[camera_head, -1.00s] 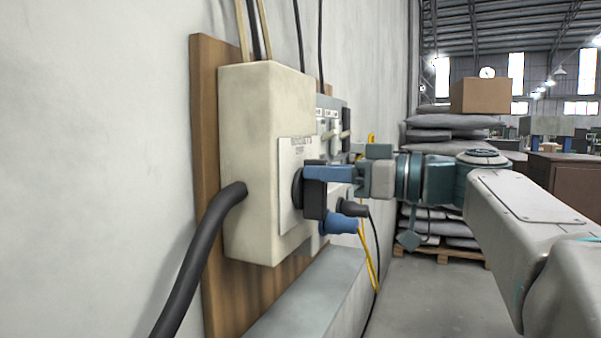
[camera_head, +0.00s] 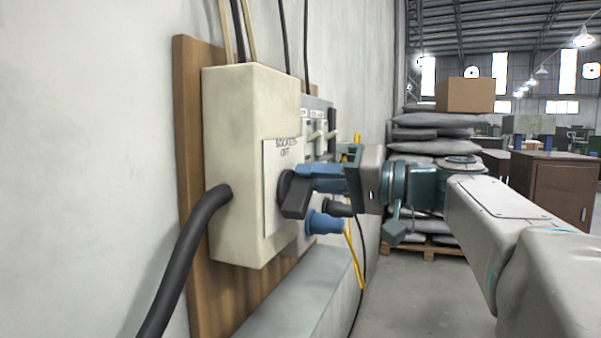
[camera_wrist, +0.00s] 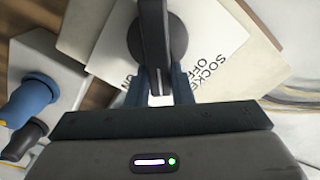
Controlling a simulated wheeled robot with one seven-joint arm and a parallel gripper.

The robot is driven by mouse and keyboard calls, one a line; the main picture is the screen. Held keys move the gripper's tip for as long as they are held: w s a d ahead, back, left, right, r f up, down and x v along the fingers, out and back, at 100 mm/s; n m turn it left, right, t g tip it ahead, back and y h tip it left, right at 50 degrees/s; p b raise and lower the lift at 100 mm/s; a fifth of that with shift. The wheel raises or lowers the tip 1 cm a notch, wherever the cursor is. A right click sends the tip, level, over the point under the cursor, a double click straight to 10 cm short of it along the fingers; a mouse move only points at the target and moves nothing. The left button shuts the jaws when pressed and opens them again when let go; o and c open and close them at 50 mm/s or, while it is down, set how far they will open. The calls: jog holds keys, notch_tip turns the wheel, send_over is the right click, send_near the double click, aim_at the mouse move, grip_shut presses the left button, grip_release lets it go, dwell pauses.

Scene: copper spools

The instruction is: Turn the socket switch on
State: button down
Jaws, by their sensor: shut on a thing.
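The socket switch is a black rotary handle (camera_head: 296,196) on a round base, on a pale plate (camera_head: 270,160) marked "SOCKETS" and "OFF". The plate is on the front of a cream box (camera_head: 250,110). In the head view the handle is tilted from upright. The fingers partly hide the handle.
A blue plug (camera_head: 324,222) and a black plug (camera_head: 338,208) stick out just below my gripper. A grey breaker box (camera_head: 318,125) is behind the cream box. A thick black cable (camera_head: 185,250) enters its left side. A grey ledge (camera_head: 300,295) runs underneath.

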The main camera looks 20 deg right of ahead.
jog(key=shift+w+d+f+m+p, duration=0.1)
jog(key=shift+f+m+p, duration=0.3)
jog(key=shift+m, duration=0.95)
jog(key=shift+w+d+f+m+p, duration=0.15)
jog(key=shift+m+p, duration=0.3)
jog(key=shift+m, duration=0.85)
jog(key=shift+f+m+p, duration=0.35)
jog(key=shift+m+p, duration=0.1)
jog(key=shift+m, duration=0.9)
jog(key=c, duration=1.3)
grip_release()
jog(key=v, duration=1.3)
jog(key=shift+s+d, duration=0.25)
jog(key=shift+d, duration=0.1)
